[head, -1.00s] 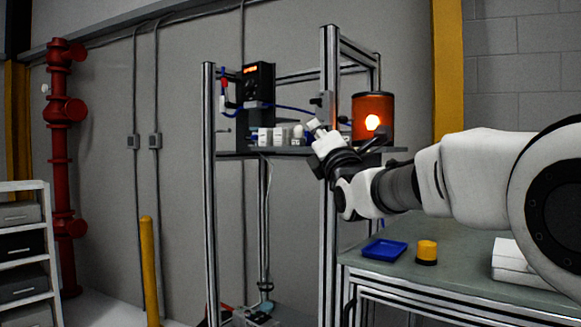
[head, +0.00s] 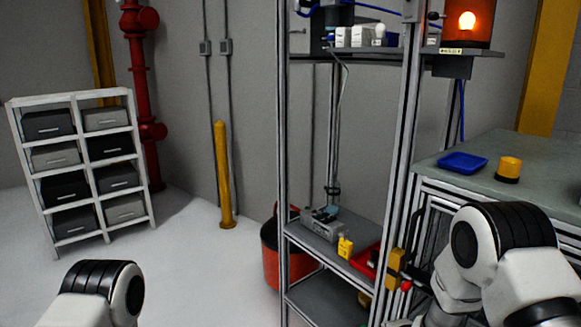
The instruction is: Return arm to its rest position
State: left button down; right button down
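My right arm (head: 505,250) is at the lower right in the head view, bent and reaching down in front of the workbench. Its lower links run off the bottom edge, and its gripper cannot be made out. Part of my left arm (head: 100,290) shows at the bottom left. My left gripper is outside the picture.
A metal frame rack (head: 284,150) with shelves stands in the middle, close to my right arm. The green-topped workbench (head: 530,150) holds a blue tray (head: 462,163) and a yellow-black button (head: 509,169). A drawer shelf (head: 50,150) stands left.

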jog(key=s+f+m+g, duration=0.3)
jog(key=s+f, duration=0.4)
jog(key=s, duration=0.3)
jog(key=s+f+m+g, duration=0.3)
jog(key=s+f, duration=0.4)
jog(key=s, duration=0.3)
jog(key=s+m+g, duration=0.4)
jog(key=s+m, duration=1.1)
jog(key=s, duration=0.4)
jog(key=shift+s+d+f+g, duration=0.15)
jog(key=shift+s+d+g, duration=0.15)
